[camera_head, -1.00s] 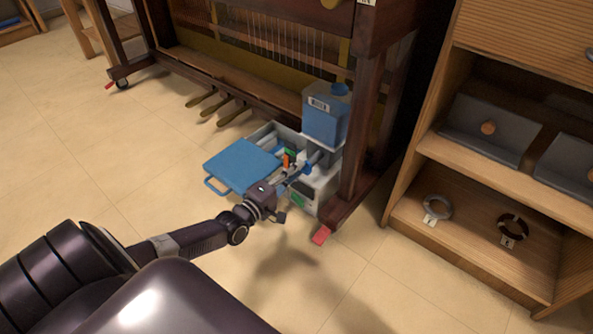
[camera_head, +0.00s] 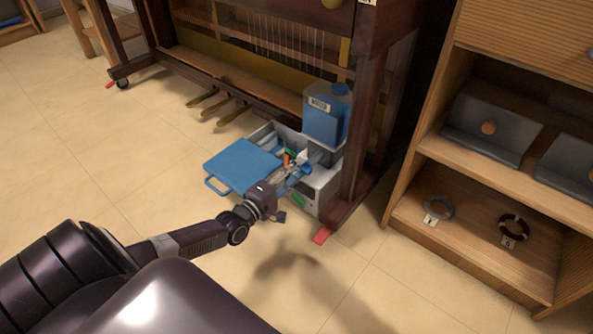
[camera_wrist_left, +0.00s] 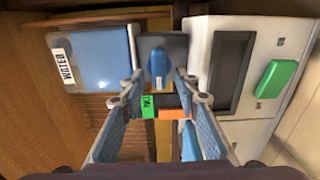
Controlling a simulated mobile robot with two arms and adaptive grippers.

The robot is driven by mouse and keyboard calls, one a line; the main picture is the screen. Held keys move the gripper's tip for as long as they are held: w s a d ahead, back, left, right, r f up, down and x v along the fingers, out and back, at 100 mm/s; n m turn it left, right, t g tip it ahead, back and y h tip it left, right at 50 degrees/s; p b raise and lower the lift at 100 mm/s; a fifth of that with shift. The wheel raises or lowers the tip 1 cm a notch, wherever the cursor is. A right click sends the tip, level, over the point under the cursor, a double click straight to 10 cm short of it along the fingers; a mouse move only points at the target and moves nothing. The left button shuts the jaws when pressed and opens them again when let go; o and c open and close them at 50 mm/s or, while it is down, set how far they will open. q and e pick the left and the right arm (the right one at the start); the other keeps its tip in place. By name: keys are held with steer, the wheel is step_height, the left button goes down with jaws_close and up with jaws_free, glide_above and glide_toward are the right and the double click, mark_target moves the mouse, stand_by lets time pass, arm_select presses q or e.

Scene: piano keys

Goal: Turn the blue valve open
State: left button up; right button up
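The blue valve (camera_wrist_left: 158,66) is an upright blue handle on a dark plate in the left wrist view. The plate belongs to a light grey unit (camera_head: 325,183) standing on the floor by the piano's leg. My left gripper (camera_wrist_left: 159,78) is open, with its two blue-padded fingers apart. The valve appears between the fingertips in the wrist view; I cannot tell whether they touch it. In the head view the left gripper (camera_head: 299,171) is at the unit's front, and its fingers hide much of the valve area. My right gripper is not in view.
A blue water tank (camera_head: 325,119) stands on the unit. A blue lid (camera_head: 242,165) with a handle projects to the left. A green patch (camera_wrist_left: 276,79) is on the unit. The piano leg (camera_head: 361,150) is close on the right, and a wooden shelf (camera_head: 500,185) stands farther right.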

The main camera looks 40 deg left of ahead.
arm_select(q)
steer(key=shift+s, duration=0.15)
steer(key=s+a, duration=0.1)
steer(key=s, duration=1)
steer(key=shift+s, duration=0.35)
